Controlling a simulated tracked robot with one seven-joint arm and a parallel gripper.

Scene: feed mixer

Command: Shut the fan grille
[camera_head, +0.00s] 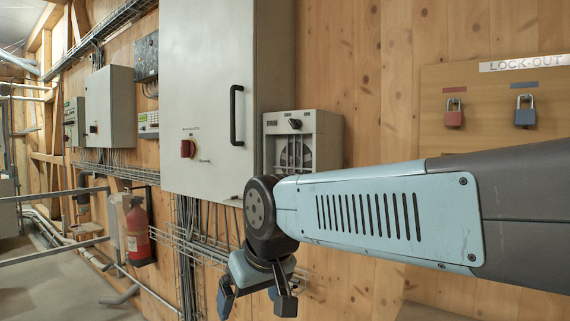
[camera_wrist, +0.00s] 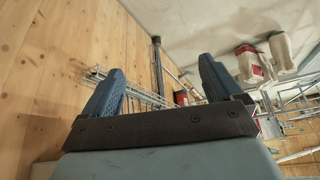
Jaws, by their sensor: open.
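The fan unit (camera_head: 309,133) is a pale grey box on the wooden wall, just right of the large grey cabinet. It has a dark knob on top and a round vent with slats, the grille (camera_head: 292,153). My arm covers its lower part, and I cannot tell whether the grille is open or shut. My gripper (camera_head: 257,304) hangs below and a little left of the fan unit, pointing down, with its fingers apart and empty. In the wrist view the open gripper (camera_wrist: 158,90) has blue fingers with nothing between them, and the fan is not visible there.
The large grey cabinet (camera_head: 207,90) has a black handle and a red switch. A wire cable tray (camera_head: 190,245) runs below it, close to my gripper. A red fire extinguisher (camera_head: 138,232) stands at left. A lock-out board (camera_head: 500,110) with padlocks hangs at right. Metal rails cross the left side.

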